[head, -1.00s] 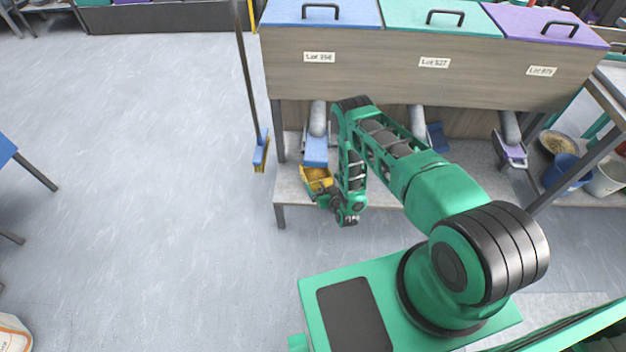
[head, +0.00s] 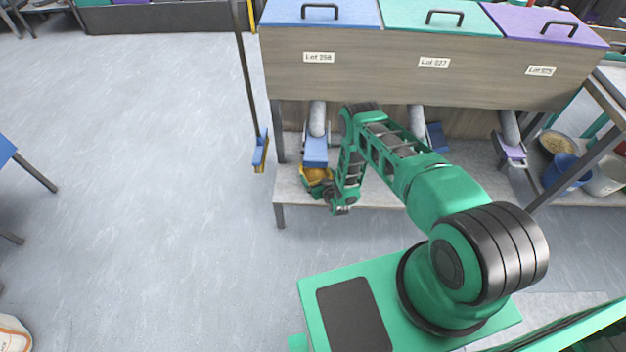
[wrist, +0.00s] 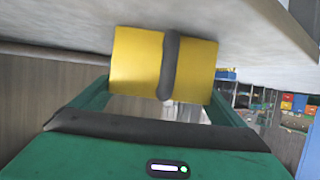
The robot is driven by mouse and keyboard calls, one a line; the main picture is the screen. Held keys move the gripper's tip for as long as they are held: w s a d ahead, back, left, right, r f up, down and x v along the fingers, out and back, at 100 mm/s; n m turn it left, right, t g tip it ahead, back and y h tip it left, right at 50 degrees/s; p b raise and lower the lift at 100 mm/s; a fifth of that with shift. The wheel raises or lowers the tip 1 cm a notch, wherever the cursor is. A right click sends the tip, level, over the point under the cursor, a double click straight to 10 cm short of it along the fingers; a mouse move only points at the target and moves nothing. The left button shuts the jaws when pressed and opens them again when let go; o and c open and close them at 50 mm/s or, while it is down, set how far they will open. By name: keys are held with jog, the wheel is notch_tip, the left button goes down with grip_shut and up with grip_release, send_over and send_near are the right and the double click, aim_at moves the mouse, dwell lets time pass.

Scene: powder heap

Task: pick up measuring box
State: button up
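The measuring box (head: 316,174) is yellow and sits below the blue chute end at the left, over the low shelf. In the wrist view, the yellow box (wrist: 138,62) shows straight ahead, with a dark upright handle (wrist: 171,65) across its middle. My gripper (head: 318,183) is at the near side of the box in the head view. In the wrist view, the green fingers of my gripper (wrist: 160,92) are wide apart, one toward each side edge of the box, with the handle between them. Finger contact cannot be told. The box's contents are unclear.
The blue chute (head: 316,148) hangs just above the box. The low shelf (head: 293,187) runs under the wooden bin cabinet (head: 380,75). A broom (head: 260,152) stands at left. Buckets (head: 565,172) stand at the right.

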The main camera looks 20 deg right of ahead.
jog(key=shift+w, duration=0.1)
jog(key=c, duration=0.8)
jog(key=shift+r, duration=0.1)
jog(key=shift+r, duration=0.1)
